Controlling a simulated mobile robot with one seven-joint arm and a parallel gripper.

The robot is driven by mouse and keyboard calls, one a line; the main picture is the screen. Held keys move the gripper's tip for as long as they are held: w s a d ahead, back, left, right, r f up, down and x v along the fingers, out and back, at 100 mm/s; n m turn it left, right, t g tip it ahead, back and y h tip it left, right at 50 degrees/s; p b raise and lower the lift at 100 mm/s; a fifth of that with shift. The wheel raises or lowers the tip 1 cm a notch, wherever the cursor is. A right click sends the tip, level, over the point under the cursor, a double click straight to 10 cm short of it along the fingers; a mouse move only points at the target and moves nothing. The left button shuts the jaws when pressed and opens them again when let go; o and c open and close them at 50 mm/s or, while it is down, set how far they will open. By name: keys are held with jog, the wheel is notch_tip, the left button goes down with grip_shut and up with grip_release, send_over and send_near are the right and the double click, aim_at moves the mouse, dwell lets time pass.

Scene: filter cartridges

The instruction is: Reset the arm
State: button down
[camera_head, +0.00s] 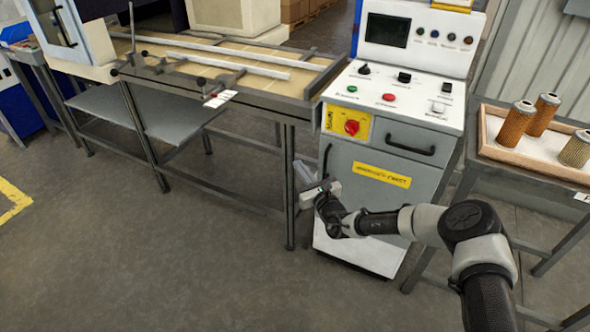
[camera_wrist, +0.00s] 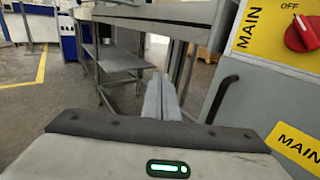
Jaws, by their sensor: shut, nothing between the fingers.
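My gripper (camera_head: 302,173) is at the end of my outstretched arm, in front of the control cabinet (camera_head: 345,200) and near the right end of the workbench. In the wrist view its fingers (camera_wrist: 161,98) are together, with nothing between them. The gripper hangs free in the air. I cannot tell exactly how far it is from the cabinet's front.
The workbench (camera_head: 265,91) with rails stands on the left. The cabinet has a red switch (camera_head: 352,127) and a door handle (camera_head: 326,160). A wooden tray (camera_head: 540,173) with several filter cartridges (camera_head: 516,124) is on the right table. Floor (camera_head: 150,260) at front left is clear.

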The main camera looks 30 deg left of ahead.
jog(key=shift+s+d, duration=0.15)
jog(key=shift+s, duration=1.3)
jog(key=s+r+n+g+y, duration=0.2)
jog(key=s+r+n+g, duration=0.15)
jog(key=r+n, duration=0.35)
jog(key=s+r+n+g+y, duration=0.15)
jog(key=r+n+g, duration=0.25)
jog(key=r, duration=0.5)
jog(key=s+d+r+n+g+h, duration=0.4)
jog(key=s+d+r+n, duration=0.2)
jog(key=s+d+n, duration=0.15)
jog(key=s+d+r+n+t+h, duration=0.25)
jog(key=s+d+h, duration=0.25)
jog(key=d, duration=1)
jog(key=s+d+r+n+t+h, duration=0.15)
jog(key=s+d+r+h, duration=0.3)
jog(key=d, duration=1.15)
jog(key=s+d+r+n+t+h, duration=0.25)
jog(key=s+d+h, duration=0.25)
jog(key=d, duration=1)
notch_tip(320, 180, up, 19)
jog(key=d+t+p, duration=0.1)
jog(key=p, duration=1.8)
jog(key=shift+s+d+r+m, duration=0.15)
jog(key=shift+s+r+m, duration=0.05)
jog(key=shift+s+m, duration=0.1)
